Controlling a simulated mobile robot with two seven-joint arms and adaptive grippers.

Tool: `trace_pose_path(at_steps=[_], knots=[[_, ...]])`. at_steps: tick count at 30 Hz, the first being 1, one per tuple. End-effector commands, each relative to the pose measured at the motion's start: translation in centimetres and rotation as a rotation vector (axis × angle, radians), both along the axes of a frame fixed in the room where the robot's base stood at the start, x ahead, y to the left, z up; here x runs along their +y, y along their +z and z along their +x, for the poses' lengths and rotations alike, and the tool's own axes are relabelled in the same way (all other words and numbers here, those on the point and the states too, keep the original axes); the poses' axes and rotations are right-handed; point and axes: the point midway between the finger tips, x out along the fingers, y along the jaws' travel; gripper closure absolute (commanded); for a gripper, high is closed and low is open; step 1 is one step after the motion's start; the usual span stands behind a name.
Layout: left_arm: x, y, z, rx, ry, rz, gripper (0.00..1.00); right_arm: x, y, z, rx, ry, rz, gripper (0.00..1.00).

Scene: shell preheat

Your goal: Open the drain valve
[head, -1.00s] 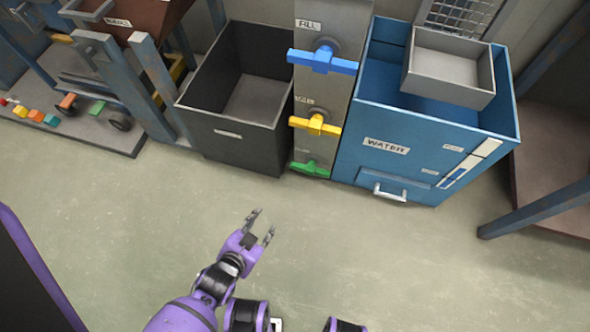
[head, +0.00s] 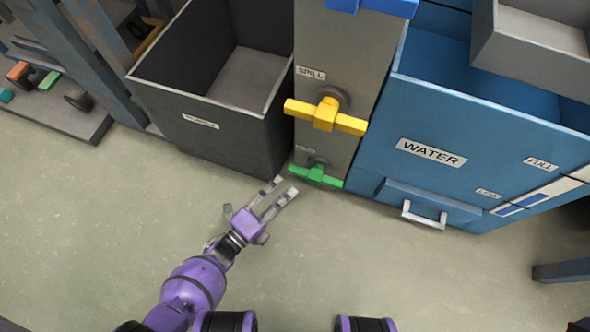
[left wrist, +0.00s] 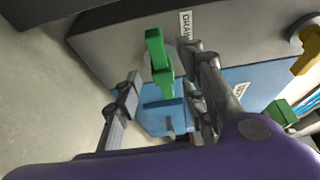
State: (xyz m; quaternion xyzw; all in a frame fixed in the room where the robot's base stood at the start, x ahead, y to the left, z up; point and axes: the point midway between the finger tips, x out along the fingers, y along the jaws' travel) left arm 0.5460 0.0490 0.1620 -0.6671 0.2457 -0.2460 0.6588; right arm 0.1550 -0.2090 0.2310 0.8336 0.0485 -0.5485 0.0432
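The drain valve is a green bar handle (head: 316,176) low on the grey valve column (head: 322,60). It lies crosswise, below the yellow handle. My left gripper (head: 286,186) is open and empty, close in front of the handle's left end. In the left wrist view, one end of the green handle (left wrist: 160,62) shows between the two open fingers, with a DRAIN label (left wrist: 185,26) beside it. More green shows beyond the right finger. I cannot tell whether a finger touches the handle. My right gripper is not in view.
A yellow handle (head: 325,115) marked SPILL and a blue handle (head: 370,6) sit above on the column. A dark open bin (head: 205,122) stands left, and a blue WATER tank (head: 400,185) with a metal pull handle (head: 424,215) stands right. The floor in front is clear.

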Motion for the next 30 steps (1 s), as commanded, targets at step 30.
trace_pose_path(at_steps=[30], knots=[[-4.9,-0.1,5.8,-0.004,0.003,0.011,0.76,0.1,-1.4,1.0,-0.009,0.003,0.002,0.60]])
